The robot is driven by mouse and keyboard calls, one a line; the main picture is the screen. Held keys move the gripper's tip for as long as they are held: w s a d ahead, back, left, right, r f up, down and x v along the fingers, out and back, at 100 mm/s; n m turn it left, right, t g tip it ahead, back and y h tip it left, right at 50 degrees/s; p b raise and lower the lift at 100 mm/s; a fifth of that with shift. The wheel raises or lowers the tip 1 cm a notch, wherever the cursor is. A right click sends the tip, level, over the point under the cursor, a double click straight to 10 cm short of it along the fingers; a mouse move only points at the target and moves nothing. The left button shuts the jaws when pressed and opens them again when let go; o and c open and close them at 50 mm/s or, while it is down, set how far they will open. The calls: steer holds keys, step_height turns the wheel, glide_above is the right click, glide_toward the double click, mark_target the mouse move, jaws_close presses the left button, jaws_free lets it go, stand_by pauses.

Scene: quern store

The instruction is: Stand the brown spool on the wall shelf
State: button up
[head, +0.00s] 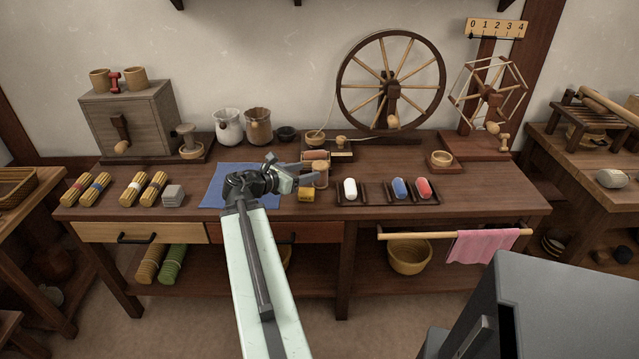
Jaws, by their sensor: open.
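A brown spool (321,174) stands on the workbench near its middle, just right of the blue cloth. My gripper (312,173) is open, with its fingertips close to the spool and partly covering it. I cannot tell whether the fingers touch it or are on both sides of it. The wall shelf is mostly out of view; only dark bracket ends (297,2) show at the top edge.
A yellow block (306,194) lies just below the fingertips, and a reddish-brown roll (316,155) lies behind. Small trays with white, blue and red rolls (400,187) sit to the right. A large spinning wheel (346,99) stands behind. The blue cloth (215,188) lies left.

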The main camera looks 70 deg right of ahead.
mark_target(320, 170)
steer(key=b+x, duration=0.1)
steer(key=x, duration=0.4)
steer(key=b+x, duration=0.1)
steer(key=x, duration=0.1)
steer(key=shift+s+d+f+b, duration=0.1)
steer(key=shift+d+f+b, duration=0.05)
steer(key=shift+f+b, duration=0.25)
steer(key=c, duration=1.2)
step_height(320, 170, up, 10)
steer(key=p, duration=1)
steer(key=shift+r, duration=0.2)
